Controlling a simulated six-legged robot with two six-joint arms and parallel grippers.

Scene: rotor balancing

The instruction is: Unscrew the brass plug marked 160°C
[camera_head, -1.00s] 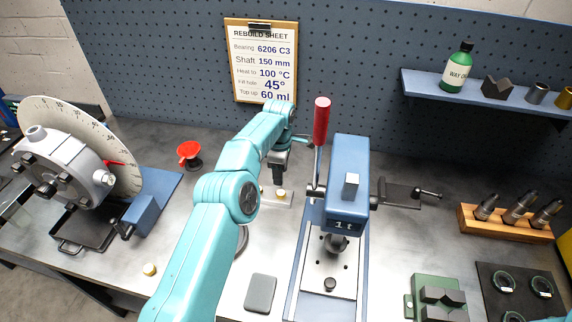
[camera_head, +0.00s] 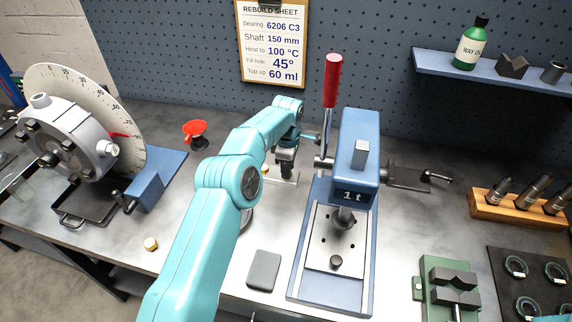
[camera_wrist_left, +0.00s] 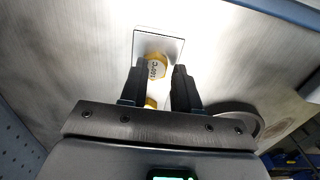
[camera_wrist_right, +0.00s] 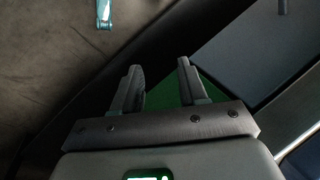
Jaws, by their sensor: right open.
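A brass-yellow plug with a printed marking (camera_wrist_left: 157,67) sits on a small pale plate (camera_wrist_left: 172,45) in the left wrist view. The marking is small and turned, ending in °C; I cannot read its number surely. Another yellow piece (camera_wrist_left: 151,102) shows between the fingers, partly hidden. My left gripper (camera_wrist_left: 160,72) is open, its fingertips on either side near the marked plug; contact is not clear. In the head view my left gripper (camera_head: 286,172) points down over the plate behind my arm. My right gripper (camera_wrist_right: 158,68) is open and empty in the right wrist view.
A blue press (camera_head: 352,165) with a red-handled lever stands right of my left gripper. A red funnel (camera_head: 195,132) and a dial housing (camera_head: 62,140) are at left. A yellow cap (camera_head: 150,244) and a grey block (camera_head: 264,268) lie on the bench.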

